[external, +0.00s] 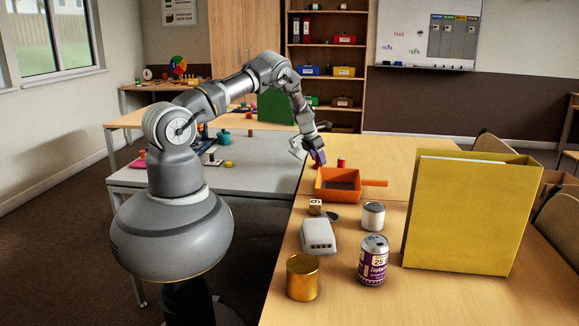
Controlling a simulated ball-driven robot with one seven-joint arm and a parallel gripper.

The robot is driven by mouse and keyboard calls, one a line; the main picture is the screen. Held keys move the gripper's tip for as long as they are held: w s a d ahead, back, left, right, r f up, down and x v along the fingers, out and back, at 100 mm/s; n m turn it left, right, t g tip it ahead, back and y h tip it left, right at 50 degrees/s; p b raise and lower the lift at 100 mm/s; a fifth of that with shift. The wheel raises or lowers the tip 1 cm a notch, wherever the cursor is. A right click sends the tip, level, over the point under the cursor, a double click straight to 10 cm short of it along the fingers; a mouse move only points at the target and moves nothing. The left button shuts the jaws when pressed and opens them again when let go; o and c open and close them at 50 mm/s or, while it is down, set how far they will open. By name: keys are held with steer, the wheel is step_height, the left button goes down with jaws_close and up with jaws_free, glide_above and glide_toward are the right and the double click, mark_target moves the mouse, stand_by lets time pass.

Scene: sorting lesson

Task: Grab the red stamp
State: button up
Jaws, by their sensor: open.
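A small red object (341,162), which may be the red stamp, stands on the wooden table behind the orange dustpan. It is too small here to make out its shape clearly. My gripper (313,155) points down over the table, just left of this red object and apart from it. It is open. A small purple item (319,158) is at the fingertips, with a bit of red beside it; I cannot tell whether the fingers touch it.
The orange dustpan (325,191) lies just in front of my gripper, its handle pointing right. A tall yellow binder (465,215) stands at right. A white box (318,237), a purple can (373,262), a silver can (373,215) and a gold tin (302,278) stand nearer.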

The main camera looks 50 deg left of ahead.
steer(key=shift+r, duration=0.1)
steer(key=shift+c, duration=0.5)
jaws_close()
